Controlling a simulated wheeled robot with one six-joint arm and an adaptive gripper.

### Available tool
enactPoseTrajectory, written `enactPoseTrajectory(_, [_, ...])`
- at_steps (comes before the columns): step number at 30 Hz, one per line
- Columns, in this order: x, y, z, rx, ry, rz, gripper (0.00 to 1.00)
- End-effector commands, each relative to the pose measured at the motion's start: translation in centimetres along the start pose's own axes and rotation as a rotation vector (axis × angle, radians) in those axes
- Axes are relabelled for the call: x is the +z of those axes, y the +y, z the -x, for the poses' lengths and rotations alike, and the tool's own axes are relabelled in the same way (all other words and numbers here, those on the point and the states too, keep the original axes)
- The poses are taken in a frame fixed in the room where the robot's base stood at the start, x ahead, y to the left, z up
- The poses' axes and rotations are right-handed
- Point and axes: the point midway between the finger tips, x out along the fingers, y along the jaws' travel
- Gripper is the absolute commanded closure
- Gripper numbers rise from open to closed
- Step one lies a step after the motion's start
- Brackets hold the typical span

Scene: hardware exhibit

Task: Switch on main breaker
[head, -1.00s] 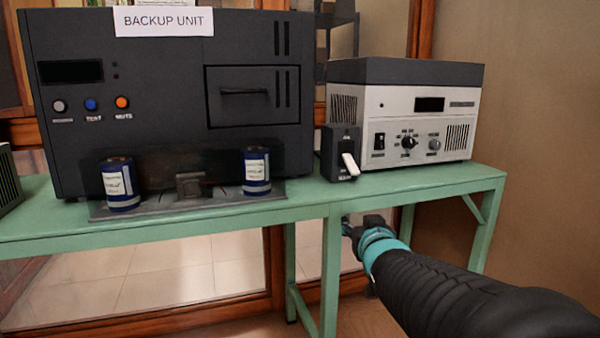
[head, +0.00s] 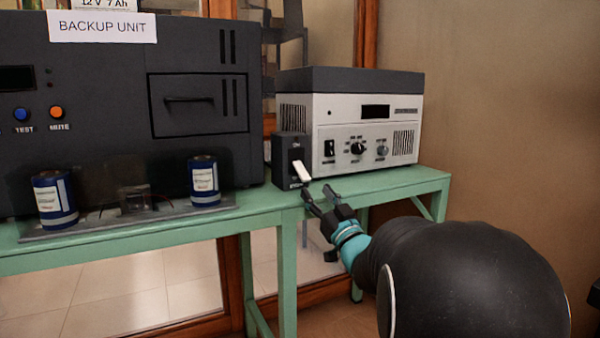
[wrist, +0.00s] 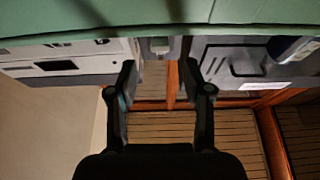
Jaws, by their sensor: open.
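A small black breaker box (head: 283,158) stands on the green bench between the dark backup unit and the light grey instrument. Its white lever (head: 301,171) sticks out of the front and slopes downward; the small lettering on the box is unreadable. My gripper (head: 318,196) is open and empty, with its fingertips just below and in front of the lever, at the bench's front edge. In the wrist view the picture is upside down. The open fingers (wrist: 159,72) point toward the box and its pale lever (wrist: 160,47), with no clear contact.
The backup unit (head: 110,95) stands left, with two blue cylinders (head: 204,180) on a plate before it. The grey instrument (head: 350,118) with knobs stands right of the breaker. The green bench's front edge (head: 270,214) lies close to my gripper. Space before the bench is free.

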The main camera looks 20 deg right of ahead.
Motion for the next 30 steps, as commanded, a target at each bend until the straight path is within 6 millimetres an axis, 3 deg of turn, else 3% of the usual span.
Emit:
enactPoseTrajectory(9, [0.0,-0.1,-6.0,-0.001,-0.001,-0.001,0.5])
enactPoseTrajectory(15, [0.0,-0.1,-8.5,0.0,0.0,-0.001,0.5])
enactPoseTrajectory(29, [0.1,0.0,-9.5,0.001,-0.002,-0.001,0.5])
enactPoseTrajectory(30, [0.0,0.0,-9.5,0.001,-0.002,-0.001,0.6])
